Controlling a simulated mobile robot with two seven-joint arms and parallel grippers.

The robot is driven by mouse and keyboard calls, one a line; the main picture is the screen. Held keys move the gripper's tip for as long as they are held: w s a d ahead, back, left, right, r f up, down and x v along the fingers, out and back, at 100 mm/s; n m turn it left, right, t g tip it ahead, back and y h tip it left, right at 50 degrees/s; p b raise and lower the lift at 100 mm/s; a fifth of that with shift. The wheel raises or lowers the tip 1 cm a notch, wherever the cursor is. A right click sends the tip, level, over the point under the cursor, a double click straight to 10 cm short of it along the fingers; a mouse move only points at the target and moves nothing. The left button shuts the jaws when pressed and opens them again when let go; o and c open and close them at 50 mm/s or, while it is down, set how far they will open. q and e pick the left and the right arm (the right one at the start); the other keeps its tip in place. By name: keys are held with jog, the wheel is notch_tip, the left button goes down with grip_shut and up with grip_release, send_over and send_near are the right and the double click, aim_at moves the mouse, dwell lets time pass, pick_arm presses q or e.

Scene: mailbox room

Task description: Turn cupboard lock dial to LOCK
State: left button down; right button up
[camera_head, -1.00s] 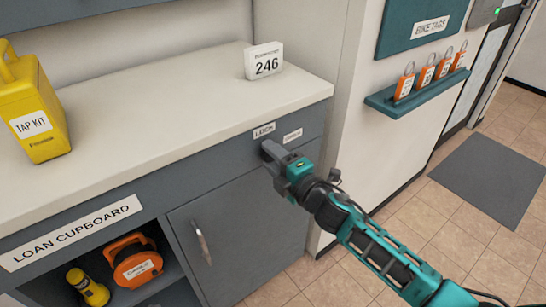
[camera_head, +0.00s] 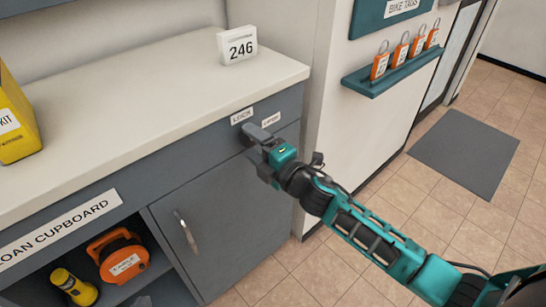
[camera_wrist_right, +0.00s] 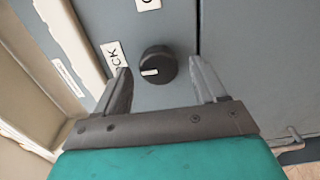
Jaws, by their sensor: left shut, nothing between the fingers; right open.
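The lock dial (camera_wrist_right: 158,65) is a round black knob with a short white mark in the right wrist view. The mark points left, towards a label ending in "CK" (camera_wrist_right: 113,52), which a finger partly covers. Another label (camera_wrist_right: 150,4) is cut off at the top edge. In the head view, the LOCK label (camera_head: 241,116) and a second, blurred label (camera_head: 271,121) sit on the grey panel. My right gripper (camera_head: 256,134) hides the dial there. My right gripper (camera_wrist_right: 163,85) is open, its fingers on either side of the dial; contact cannot be told. My left gripper is out of view.
The cupboard door (camera_head: 225,225) with its handle (camera_head: 187,232) lies below the panel. The white counter (camera_head: 140,100) overhangs above, with a 246 sign (camera_head: 237,46). A teal shelf (camera_head: 392,72) with orange tags is at the right.

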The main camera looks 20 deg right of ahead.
jog(key=v, duration=1.2)
